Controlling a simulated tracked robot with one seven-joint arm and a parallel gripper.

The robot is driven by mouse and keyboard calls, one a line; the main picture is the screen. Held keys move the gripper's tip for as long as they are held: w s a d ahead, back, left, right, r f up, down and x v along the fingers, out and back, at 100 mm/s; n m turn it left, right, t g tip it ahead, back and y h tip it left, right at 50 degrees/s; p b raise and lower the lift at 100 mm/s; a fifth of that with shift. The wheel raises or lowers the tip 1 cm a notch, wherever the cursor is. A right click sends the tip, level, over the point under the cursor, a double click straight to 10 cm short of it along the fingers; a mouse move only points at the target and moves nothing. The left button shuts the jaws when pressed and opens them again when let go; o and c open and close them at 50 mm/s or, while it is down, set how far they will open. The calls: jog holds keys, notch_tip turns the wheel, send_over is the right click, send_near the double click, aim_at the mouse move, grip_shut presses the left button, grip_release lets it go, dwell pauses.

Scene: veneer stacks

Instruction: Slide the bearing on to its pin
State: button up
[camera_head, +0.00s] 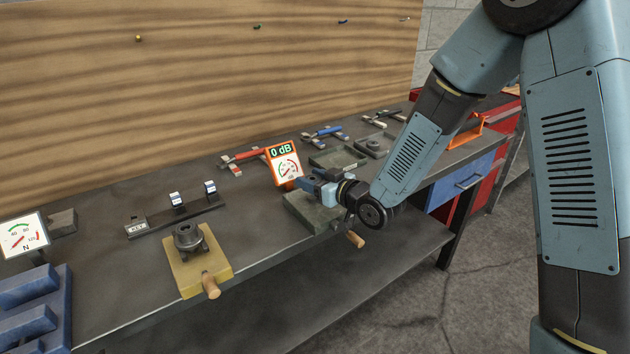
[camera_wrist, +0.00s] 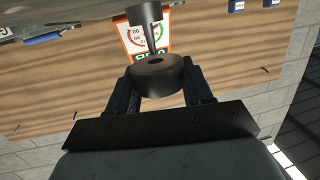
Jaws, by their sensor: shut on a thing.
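In the wrist view a dark round bearing (camera_wrist: 158,80) with a hole in its face sits between the two fingers of my gripper (camera_wrist: 158,88). The fingers are shut on its sides. A grey pin (camera_wrist: 144,16) with a thin tapered end points at the bearing from the top of the picture. Its tip lies by the hole; I cannot tell whether it touches or enters. In the head view my gripper (camera_head: 318,188) is above an olive-grey block (camera_head: 310,212) at the bench's front edge. The bearing and pin cannot be made out there.
An orange-framed dial reading 0 dB (camera_head: 284,165) stands just behind my gripper. A wooden handle (camera_head: 355,239) juts out below it. A yellow block (camera_head: 190,275) with a dark fixture stands to the left, near a black rail (camera_head: 150,222). Several clamps lie at the back of the bench.

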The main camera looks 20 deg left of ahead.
jog(key=shift+s+a+f+g, duration=0.1)
jog(key=shift+s+f+g, duration=0.1)
jog(key=shift+f+g, duration=0.15)
jog(key=shift+w+n+g+y, duration=0.2)
jog(key=shift+n+g+y, duration=0.2)
jog(key=shift+n+g, duration=0.35)
jog(key=shift+r+n+g, duration=0.1)
jog(key=shift+n+g, duration=0.15)
jog(key=shift+g, duration=0.05)
jog(key=shift+w+r, duration=0.1)
jog(key=shift+f, duration=0.55)
dwell(0.7)
jog(key=shift+r, duration=0.3)
jog(key=shift+r, duration=0.4)
